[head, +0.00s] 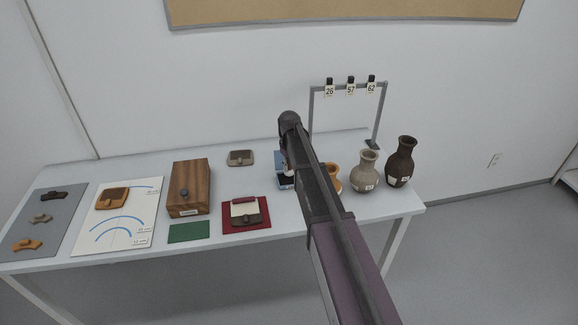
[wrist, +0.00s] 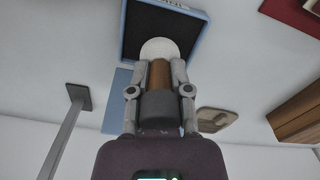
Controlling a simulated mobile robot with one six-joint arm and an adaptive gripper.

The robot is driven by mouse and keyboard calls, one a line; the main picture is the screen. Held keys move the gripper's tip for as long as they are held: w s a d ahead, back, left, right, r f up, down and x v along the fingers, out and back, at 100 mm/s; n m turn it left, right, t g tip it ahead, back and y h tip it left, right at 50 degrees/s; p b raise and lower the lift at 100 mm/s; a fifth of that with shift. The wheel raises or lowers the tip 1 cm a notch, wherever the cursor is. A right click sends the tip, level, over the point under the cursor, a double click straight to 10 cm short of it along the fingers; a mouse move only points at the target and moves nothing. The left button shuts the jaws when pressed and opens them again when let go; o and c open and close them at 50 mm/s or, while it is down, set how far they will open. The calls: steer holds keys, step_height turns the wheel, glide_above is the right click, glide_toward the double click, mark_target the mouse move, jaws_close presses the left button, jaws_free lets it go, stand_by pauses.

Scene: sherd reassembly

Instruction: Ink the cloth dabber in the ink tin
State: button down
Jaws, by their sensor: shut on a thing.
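My gripper (wrist: 160,72) is shut on the cloth dabber, holding its brown handle (wrist: 159,75) between both fingers. The dabber's round white cloth head (wrist: 160,48) points away from the gripper and shows no clear ink on its visible side. The ink tin (wrist: 205,50), a blue square frame around a dark pad, lies beyond the head in the wrist view. The head overlaps the tin's near edge there; I cannot tell whether it touches the pad. In the head view, my arm hides the gripper, the dabber and part of the tin (head: 285,182).
The blue lid (head: 280,157) lies behind the tin. Orange, grey (head: 365,174) and dark brown (head: 400,163) vases stand to the right, before a metal rack (head: 312,112) with number tags. A wooden box (head: 190,190), a red mat (head: 262,213) and a brown stamp-like block (head: 240,158) are left.

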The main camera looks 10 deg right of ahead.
steer(key=shift+f+b, duration=0.5)
steer(key=shift+f, duration=0.25)
steer(key=shift+f+b, duration=0.5)
steer(key=shift+f, duration=0.05)
stand_by(1.0)
steer(key=shift+s, duration=0.1)
stand_by(1.3)
steer(key=shift+r, duration=0.2)
steer(key=shift+r+p, duration=3.35)
steer(key=shift+p, duration=0.15)
step_height(320, 180, up, 5)
steer(key=p, duration=0.4)
steer(key=shift+f+p, duration=0.2)
steer(key=shift+p, duration=0.1)
